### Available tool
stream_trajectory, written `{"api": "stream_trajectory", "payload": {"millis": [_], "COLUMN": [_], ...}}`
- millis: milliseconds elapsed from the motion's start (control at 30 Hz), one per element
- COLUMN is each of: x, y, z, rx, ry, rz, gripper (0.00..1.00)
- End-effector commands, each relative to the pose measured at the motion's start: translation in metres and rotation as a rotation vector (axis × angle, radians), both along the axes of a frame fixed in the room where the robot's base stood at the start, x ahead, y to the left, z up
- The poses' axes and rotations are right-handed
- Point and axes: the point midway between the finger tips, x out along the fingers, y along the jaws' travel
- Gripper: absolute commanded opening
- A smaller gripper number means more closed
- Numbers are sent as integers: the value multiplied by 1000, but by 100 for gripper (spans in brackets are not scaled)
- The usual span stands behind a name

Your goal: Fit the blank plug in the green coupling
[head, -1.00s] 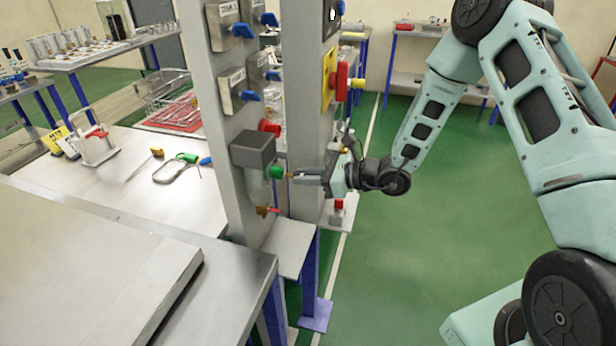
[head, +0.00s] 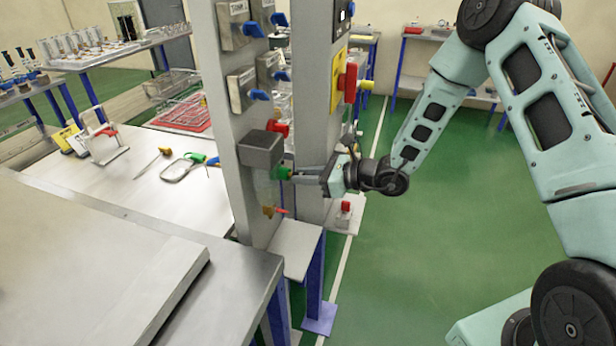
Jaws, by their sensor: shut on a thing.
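The green coupling (head: 281,173) sticks out to the right from below a dark grey box on the left grey post. My gripper (head: 295,175) reaches in from the right, level with the coupling, with its fingertips right at the coupling's open side. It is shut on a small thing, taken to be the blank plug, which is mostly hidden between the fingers. I cannot tell whether the plug touches the coupling or sits inside it.
The dark grey box (head: 261,149) is just above the coupling, with a red coupling (head: 279,129) higher up. A second post (head: 312,120) with a yellow-and-red switch (head: 348,83) stands close behind. A bench (head: 130,195) with tools lies left; green floor at right is open.

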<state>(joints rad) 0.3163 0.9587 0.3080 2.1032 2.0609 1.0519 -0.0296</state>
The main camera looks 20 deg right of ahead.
Motion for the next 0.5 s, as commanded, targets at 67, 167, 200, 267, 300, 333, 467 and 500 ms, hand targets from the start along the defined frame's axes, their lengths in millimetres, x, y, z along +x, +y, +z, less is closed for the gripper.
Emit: {"api": "stream_trajectory", "payload": {"millis": [67, 167, 200, 267, 300, 333, 467, 500], "x": [1, 2, 3, 3, 4, 4, 5, 6], "y": [2, 3, 4, 5, 6, 6, 8, 8], "z": [0, 0, 0, 0, 0, 0, 0, 0], "rx": [0, 0, 0, 0, 0, 0, -1, -1], "ry": [-1, -1, -1, -1, -1, -1, 0, 0], "rz": [1, 1, 1, 1, 1, 1, 1, 1], "gripper": [0, 0, 0, 0, 0, 0, 25, 37]}}
